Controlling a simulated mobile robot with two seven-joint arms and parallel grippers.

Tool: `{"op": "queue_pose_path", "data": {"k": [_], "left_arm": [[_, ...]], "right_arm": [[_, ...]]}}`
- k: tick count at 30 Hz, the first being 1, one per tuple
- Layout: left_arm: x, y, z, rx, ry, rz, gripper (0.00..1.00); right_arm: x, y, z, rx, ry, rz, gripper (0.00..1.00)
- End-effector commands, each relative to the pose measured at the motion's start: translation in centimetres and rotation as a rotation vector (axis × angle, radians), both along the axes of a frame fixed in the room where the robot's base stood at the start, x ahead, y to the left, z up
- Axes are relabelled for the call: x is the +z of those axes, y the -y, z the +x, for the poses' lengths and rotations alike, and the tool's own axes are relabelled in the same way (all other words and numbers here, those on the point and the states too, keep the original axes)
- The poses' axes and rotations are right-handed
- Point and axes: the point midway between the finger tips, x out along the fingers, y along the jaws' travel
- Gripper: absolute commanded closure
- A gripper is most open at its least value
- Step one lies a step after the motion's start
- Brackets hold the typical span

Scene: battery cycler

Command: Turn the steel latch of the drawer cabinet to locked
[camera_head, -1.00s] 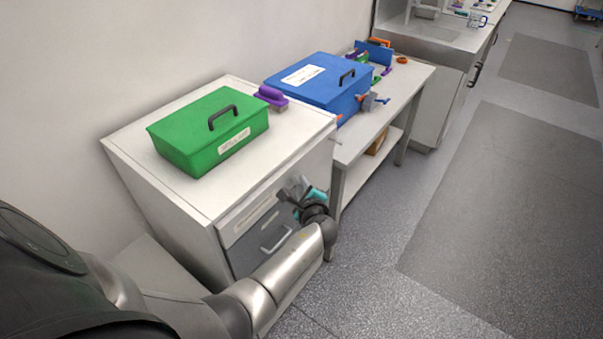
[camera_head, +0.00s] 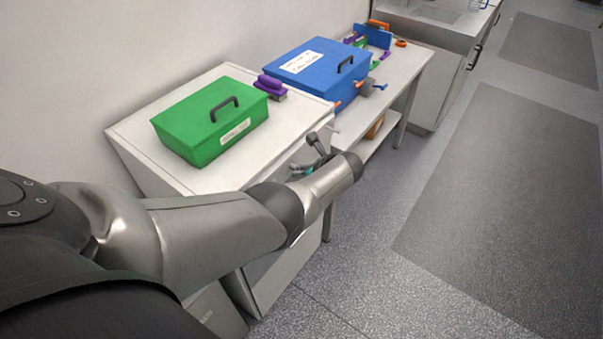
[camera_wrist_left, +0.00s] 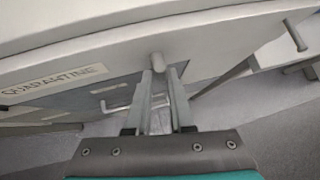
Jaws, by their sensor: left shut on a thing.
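The white drawer cabinet (camera_head: 195,181) stands against the wall, its front mostly behind my left arm in the head view. In the left wrist view its front (camera_wrist_left: 60,65) carries a "QUARANTINE" label and a drawer handle (camera_wrist_left: 118,106). A small grey steel latch (camera_wrist_left: 158,62) sticks out below the top edge. My left gripper (camera_wrist_left: 159,74) is closed on the latch, with its fingertips at the latch's sides. In the head view the gripper (camera_head: 299,168) is at the cabinet's upper right front, and the latch cannot be made out. My right gripper is not in view.
A green box (camera_head: 212,128) and a purple-handled tool (camera_head: 270,86) sit on the cabinet top. A blue box (camera_head: 318,74) stands on the adjoining bench (camera_head: 404,72), with small tools around it. The floor (camera_head: 400,180) to the right is clear.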

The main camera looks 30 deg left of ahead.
Motion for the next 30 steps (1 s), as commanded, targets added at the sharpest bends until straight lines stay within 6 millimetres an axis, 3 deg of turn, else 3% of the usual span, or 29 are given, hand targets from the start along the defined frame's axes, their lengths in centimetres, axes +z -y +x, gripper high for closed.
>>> {"op": "queue_pose_path", "data": {"k": [28, 29, 30], "left_arm": [[0.58, 0.0, 0.72, -0.008, -0.085, 0.012, 1.0], [0.59, 0.0, 0.73, -0.008, -0.085, 0.012, 0.77], [0.58, 0.0, 0.73, -0.008, -0.085, 0.012, 0.72]], "right_arm": [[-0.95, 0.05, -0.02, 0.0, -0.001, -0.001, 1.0], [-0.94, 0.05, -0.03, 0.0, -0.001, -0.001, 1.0], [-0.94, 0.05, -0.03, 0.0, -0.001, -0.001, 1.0]]}}
